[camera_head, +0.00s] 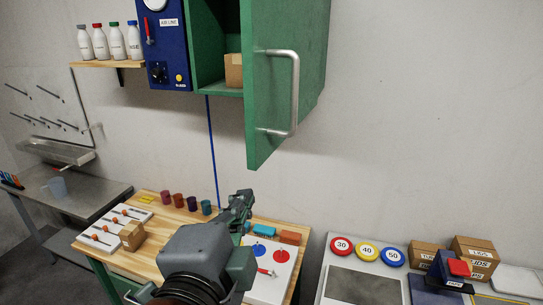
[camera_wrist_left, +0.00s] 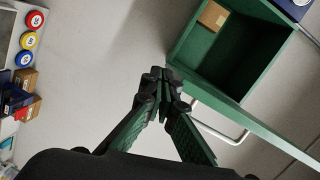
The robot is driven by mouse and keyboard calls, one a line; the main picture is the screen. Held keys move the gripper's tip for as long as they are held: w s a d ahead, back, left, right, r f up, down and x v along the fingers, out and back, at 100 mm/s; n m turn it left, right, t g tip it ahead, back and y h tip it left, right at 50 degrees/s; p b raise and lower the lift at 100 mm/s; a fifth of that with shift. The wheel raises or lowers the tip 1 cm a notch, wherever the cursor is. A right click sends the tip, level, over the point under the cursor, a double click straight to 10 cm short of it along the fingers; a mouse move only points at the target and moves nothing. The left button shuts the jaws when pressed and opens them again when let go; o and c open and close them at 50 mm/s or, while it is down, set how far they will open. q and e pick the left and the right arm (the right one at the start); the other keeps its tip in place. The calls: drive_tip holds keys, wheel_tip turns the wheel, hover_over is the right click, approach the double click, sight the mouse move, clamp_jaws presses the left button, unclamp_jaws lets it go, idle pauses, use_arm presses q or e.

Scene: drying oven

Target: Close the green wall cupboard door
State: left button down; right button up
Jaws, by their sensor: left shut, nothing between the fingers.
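The green wall cupboard (camera_head: 207,60) hangs on the wall, and its green door (camera_head: 262,95) stands wide open toward me. The door has a silver bar handle (camera_head: 293,95). The cupboard's open inside (camera_wrist_left: 222,50) and the handle (camera_wrist_left: 215,128) also show in the left wrist view. A small cardboard box (camera_head: 233,70) sits inside. My left gripper (camera_head: 243,196) is shut and empty, below the door in the head view. In the left wrist view the closed fingertips (camera_wrist_left: 160,76) lie beside the handle, and I see no contact. My right gripper is not in view.
A blue air line panel (camera_head: 168,60) adjoins the cupboard's left side, with a shelf (camera_head: 105,64) of bottles beyond. Below stands a wooden workbench (camera_head: 155,258) with coloured cups and trays. A right table holds numbered discs (camera_head: 367,250) and boxes (camera_head: 475,255). The wall right of the door is clear.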

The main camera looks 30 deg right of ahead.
sight(271, 154)
use_arm(q)
drive_tip(key=s+d+r+m+t, duration=0.1)
drive_tip(key=s+d+r+m, duration=0.2)
drive_tip(key=s+r, duration=0.4)
drive_tip(key=shift+h, duration=0.4)
drive_tip(key=w+d, duration=0.1)
drive_tip(key=w, duration=0.2)
drive_tip(key=w+d+p, duration=0.1)
drive_tip(key=w, duration=0.2)
drive_tip(key=w+d+f+p, duration=0.1)
drive_tip(key=w, duration=0.2)
drive_tip(key=shift+w+d+f, duration=0.1)
drive_tip(key=shift+w+d, duration=0.05)
drive_tip(key=shift+d, duration=0.35)
drive_tip(key=shift+w, duration=0.1)
